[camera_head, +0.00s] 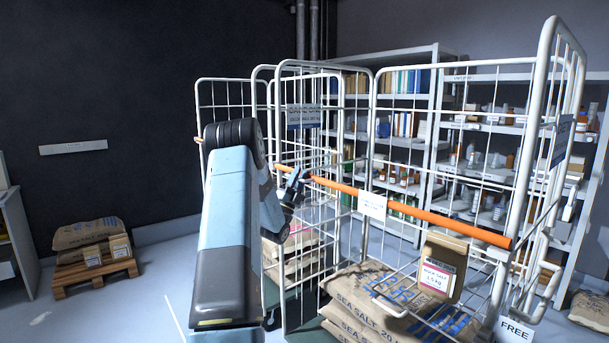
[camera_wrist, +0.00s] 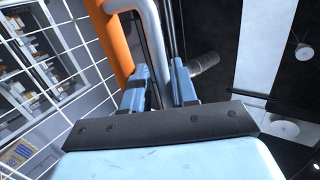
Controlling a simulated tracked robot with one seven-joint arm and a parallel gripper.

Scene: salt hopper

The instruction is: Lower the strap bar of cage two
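An orange strap bar (camera_head: 440,217) runs across the open front of the nearer cage (camera_head: 545,90), with a white tag (camera_head: 372,205) hanging on it. Its left end is by the cage's left post and its right end is by the right post. The tag is too small to read. My gripper (camera_head: 296,184) is at the bar's left end. In the wrist view my gripper (camera_wrist: 160,92) has its fingers apart, with a white tube (camera_wrist: 152,40) reaching between them. The orange bar (camera_wrist: 122,45) passes just left of the tube. I cannot tell whether the fingers touch either.
A second cage with a sign (camera_head: 304,117) stands behind left. Shelves (camera_head: 485,130) line the back. A pallet with sacks (camera_head: 92,250) is at left. Floor between is clear.

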